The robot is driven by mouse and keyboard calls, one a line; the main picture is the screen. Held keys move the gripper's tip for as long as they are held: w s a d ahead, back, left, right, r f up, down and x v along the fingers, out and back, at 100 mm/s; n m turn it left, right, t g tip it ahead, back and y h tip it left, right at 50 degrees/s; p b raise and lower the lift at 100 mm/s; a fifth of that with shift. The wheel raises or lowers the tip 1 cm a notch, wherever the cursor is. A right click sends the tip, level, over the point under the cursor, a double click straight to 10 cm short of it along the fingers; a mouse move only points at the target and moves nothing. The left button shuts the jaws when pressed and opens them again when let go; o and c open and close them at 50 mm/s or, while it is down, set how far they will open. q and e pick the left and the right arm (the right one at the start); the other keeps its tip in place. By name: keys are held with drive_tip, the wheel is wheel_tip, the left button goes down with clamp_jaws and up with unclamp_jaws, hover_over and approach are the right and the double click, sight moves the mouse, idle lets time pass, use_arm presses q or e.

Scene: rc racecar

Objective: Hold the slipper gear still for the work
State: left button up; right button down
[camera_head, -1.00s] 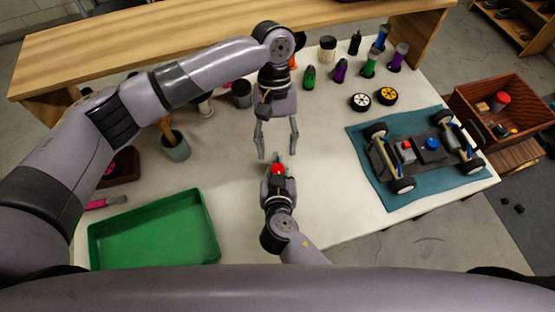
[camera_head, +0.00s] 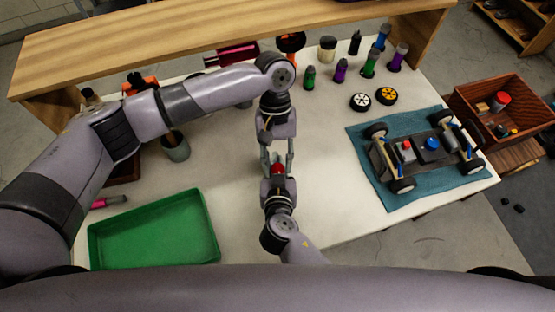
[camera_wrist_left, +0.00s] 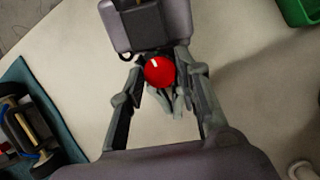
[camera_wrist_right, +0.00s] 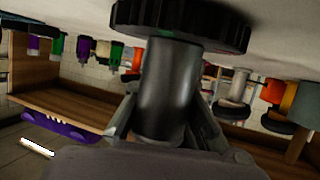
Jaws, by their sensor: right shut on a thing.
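My right gripper (camera_head: 278,172) is shut on a grey cylindrical piece (camera_wrist_right: 165,95) with a wide dark toothed disc (camera_wrist_right: 185,22), which I take for the slipper gear. In the left wrist view a round red top (camera_wrist_left: 159,71) with a white mark shows between the fingers. That red top also shows in the head view (camera_head: 278,168). My left gripper (camera_head: 277,162) comes from the far side, its fingers open and spread around the red top; I see gaps on both sides. The toothed disc is hidden in the head view.
A green tray (camera_head: 154,263) lies at the front left. A car chassis (camera_head: 425,150) sits on a blue mat (camera_head: 365,182) at the right. Two wheels (camera_head: 372,98) and several bottles stand behind. A wooden shelf (camera_head: 170,52) runs along the back. The table between gripper and mat is clear.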

use_arm(q)
clamp_jaws()
drive_tip(key=m+y, duration=0.1)
drive_tip(key=m, duration=0.3)
drive_tip(key=shift+d+m+y, duration=0.15)
drive_tip(key=shift+m+y, duration=0.25)
drive_tip(key=shift+o, duration=2.4)
unclamp_jaws()
drive_tip(key=shift+r, duration=0.1)
drive_tip(key=v, duration=1.1)
drive_tip(key=shift+r, duration=0.5)
